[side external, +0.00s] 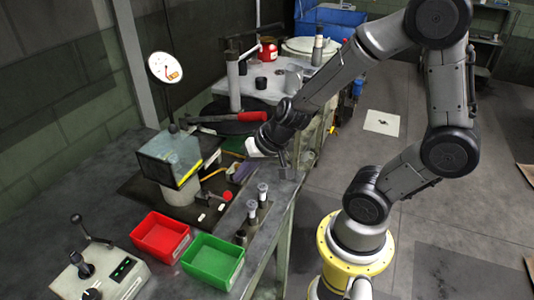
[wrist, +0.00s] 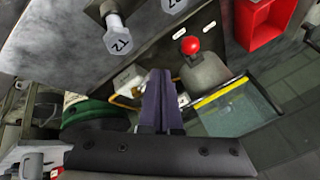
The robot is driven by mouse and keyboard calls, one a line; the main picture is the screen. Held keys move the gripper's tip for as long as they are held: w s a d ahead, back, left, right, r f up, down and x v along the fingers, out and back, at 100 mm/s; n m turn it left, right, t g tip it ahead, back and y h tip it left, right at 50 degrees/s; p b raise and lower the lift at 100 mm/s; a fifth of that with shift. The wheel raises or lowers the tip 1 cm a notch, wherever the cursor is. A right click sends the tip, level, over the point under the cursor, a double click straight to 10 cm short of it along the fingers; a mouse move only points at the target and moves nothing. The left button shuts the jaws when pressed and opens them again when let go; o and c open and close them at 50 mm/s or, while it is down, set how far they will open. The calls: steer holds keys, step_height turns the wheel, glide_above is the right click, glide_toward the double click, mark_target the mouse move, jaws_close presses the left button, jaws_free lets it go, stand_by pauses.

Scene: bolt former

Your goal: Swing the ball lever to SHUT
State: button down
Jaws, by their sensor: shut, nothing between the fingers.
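The ball lever's red ball (side external: 227,196) sits low at the front of the machine, right of the grey pedestal (side external: 180,191). In the wrist view the red ball (wrist: 190,45) is at upper centre, with two small white labels beside it, too small to read. The lever's rod is mostly hidden in the wrist view. My gripper (side external: 284,168) is shut and empty, above the bench edge to the right of and behind the ball. Its fingers (wrist: 161,98) point up the wrist view, below the ball in the picture and apart from it.
The clear guard box (side external: 170,155) stands above the pedestal. Upright bolts (side external: 262,193) stand near the bench edge. A red tray (side external: 161,236), a green tray (side external: 212,261) and a control box (side external: 100,275) are at the front. A red-handled tool (side external: 235,117) lies behind.

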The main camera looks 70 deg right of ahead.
steer(key=s, duration=0.1)
steer(key=s+r, duration=0.2)
steer(key=s, duration=0.1)
steer(key=shift+d, duration=0.3)
steer(key=s+a+r, duration=0.2)
steer(key=s+r, duration=0.2)
steer(key=r, duration=0.3)
steer(key=shift+s+a+r, duration=0.15)
steer(key=shift+r, duration=0.25)
steer(key=s+r+n, duration=0.4)
steer(key=n, duration=0.4)
steer(key=shift+s+a+g+h, duration=0.2)
steer(key=shift+a+g+h, duration=0.1)
steer(key=shift+g, duration=0.1)
stand_by(0.3)
